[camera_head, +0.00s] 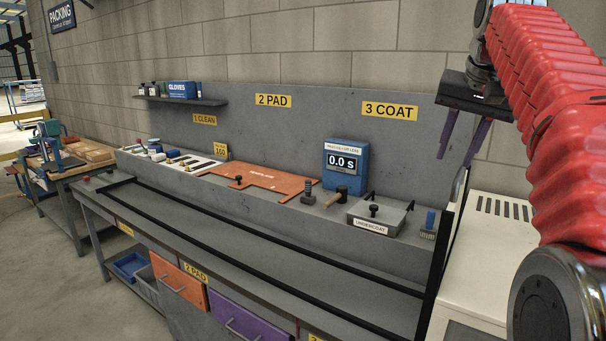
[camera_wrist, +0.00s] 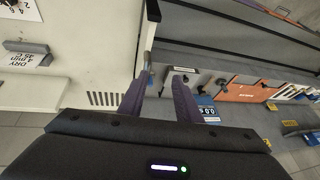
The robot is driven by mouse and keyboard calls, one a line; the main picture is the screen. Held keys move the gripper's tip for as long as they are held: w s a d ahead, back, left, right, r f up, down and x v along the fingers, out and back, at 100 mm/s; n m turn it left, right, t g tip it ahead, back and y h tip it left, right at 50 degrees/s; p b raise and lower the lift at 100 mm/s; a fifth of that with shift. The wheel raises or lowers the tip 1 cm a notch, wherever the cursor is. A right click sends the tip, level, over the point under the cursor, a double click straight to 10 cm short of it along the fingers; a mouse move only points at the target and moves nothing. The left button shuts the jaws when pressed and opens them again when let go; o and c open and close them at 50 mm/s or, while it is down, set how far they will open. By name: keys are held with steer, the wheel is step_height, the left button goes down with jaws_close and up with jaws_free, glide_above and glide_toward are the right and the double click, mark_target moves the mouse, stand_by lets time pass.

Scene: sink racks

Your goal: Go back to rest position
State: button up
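My gripper (camera_head: 458,148) hangs from my red arm at the upper right of the head view, in front of the grey back panel. Its two purple fingers are apart with nothing between them. In the wrist view my gripper (camera_wrist: 158,82) also shows both fingers spread and empty. It is above the right end of the bench, near the white cabinet (camera_head: 478,262), and touches nothing that I can see.
A shelf (camera_head: 205,101) carries a gloves box (camera_head: 183,89). Black rails run along the bench.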

steer(key=s+a+f+n, duration=0.3)
steer(key=s+a+f, duration=0.6)
steer(key=s+f, duration=0.25)
steer(key=s+a+f+n, duration=0.1)
steer(key=s+a+f, duration=0.1)
steer(key=s+f, duration=0.6)
steer(key=s+a+f+n, duration=0.2)
steer(key=s+f, duration=0.5)
steer(key=f, duration=0.4)
steer(key=shift+s+a+f+y, duration=0.3)
steer(key=shift+s+a, duration=0.1)
steer(key=shift+a, duration=0.25)
